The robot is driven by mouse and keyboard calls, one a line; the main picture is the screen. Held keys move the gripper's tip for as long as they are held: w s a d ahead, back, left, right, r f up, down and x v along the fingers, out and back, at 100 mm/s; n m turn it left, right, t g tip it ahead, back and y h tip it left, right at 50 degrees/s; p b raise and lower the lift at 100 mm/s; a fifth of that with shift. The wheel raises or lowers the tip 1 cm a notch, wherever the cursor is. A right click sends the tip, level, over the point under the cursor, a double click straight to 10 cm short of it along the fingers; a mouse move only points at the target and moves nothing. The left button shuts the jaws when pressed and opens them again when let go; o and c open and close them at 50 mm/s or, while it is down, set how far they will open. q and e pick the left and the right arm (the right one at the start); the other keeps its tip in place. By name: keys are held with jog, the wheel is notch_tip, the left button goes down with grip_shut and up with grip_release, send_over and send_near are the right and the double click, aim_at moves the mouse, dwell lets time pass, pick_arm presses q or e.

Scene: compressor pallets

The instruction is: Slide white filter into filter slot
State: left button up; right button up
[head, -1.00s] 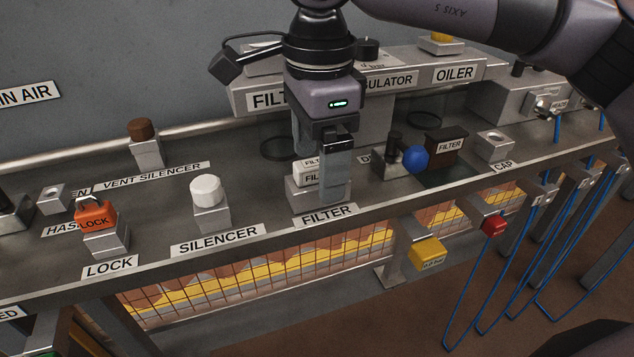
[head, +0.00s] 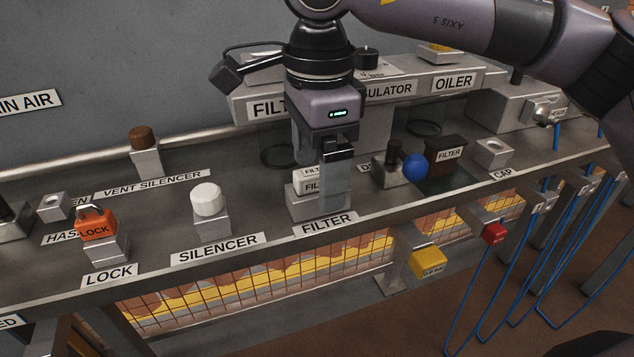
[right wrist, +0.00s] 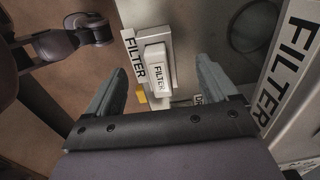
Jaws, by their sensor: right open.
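The white filter (head: 306,187) stands in a pale block (head: 307,207) behind the front FILTER label on the bench. It also shows in the right wrist view (right wrist: 159,72), upright between the finger lines, with FILTER printed on it. My right gripper (head: 321,186) points down over it, open. In the right wrist view its fingers (right wrist: 161,88) are spread on both sides of the filter, with visible gaps. The near finger partly hides the filter in the head view. The housing labelled FILTER (head: 244,108) stands behind; I cannot make out its slot. My left gripper is not in view.
A white silencer (head: 206,198) and an orange lock (head: 97,223) stand to the left. The regulator and oiler housing (head: 420,90) rises behind the gripper.

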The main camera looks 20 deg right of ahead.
grip_shut()
jog(key=shift+r, duration=0.15)
jog(key=shift+s+r+p, duration=0.1)
jog(key=shift+r+p, duration=2.3)
jog(key=shift+r, duration=0.45)
jog(key=shift+r, duration=0.15)
jog(key=shift+r, duration=0.1)
